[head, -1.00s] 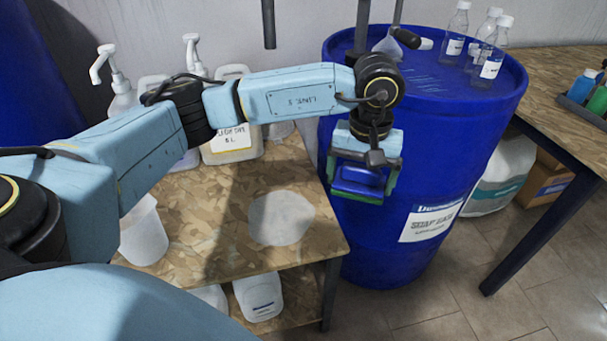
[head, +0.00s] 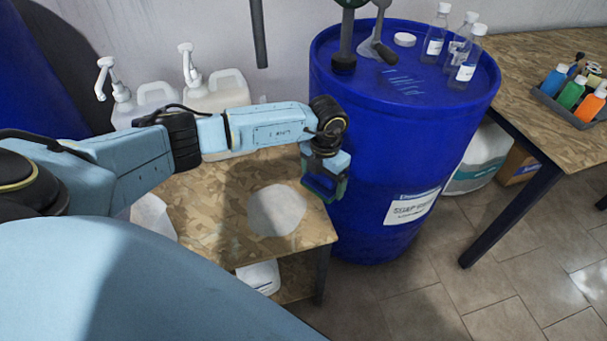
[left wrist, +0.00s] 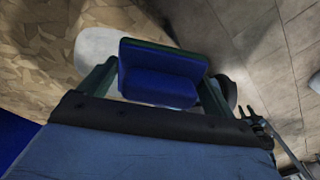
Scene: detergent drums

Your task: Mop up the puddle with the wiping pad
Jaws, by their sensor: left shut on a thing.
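My right gripper is not in view.
A blue drum (head: 385,150) stands close to the right of my left gripper, with clear bottles (head: 465,65) on top. White pump jugs (head: 215,95) stand at the table's back. A second table (head: 535,90) with a bottle tray is at right.

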